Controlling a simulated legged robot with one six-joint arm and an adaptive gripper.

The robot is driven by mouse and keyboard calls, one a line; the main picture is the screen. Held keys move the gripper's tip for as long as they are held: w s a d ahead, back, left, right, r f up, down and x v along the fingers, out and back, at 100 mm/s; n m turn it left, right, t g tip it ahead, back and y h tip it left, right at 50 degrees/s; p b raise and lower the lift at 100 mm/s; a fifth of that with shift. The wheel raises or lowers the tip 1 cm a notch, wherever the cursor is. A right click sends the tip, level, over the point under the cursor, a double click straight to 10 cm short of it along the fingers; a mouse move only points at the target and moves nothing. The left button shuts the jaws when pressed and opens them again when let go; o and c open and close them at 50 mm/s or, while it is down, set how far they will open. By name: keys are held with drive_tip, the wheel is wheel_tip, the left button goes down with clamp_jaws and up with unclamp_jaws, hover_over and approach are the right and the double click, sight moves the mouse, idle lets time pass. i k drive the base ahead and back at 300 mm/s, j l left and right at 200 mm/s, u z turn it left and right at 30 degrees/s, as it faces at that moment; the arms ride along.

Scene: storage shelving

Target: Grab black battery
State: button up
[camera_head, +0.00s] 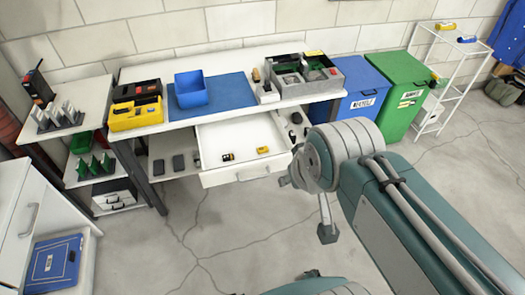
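A small black item with a little yellow on it (228,157), which looks like a black battery, lies on the left side of the open white drawer (232,178). A yellow item (262,150) lies to its right in the same drawer.
The white workbench (235,54) above the drawer holds a blue bin (191,89), a yellow-black toolbox (136,108) and a grey parts tray (304,80). Blue (364,94) and green (402,92) bins stand right. The floor before the drawer is clear.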

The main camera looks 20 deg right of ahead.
sight(230, 156)
drive_tip(key=i+j, duration=0.2)
drive_tip(key=i, duration=0.35)
drive_tip(key=i+j, duration=0.2)
drive_tip(key=i, duration=0.35)
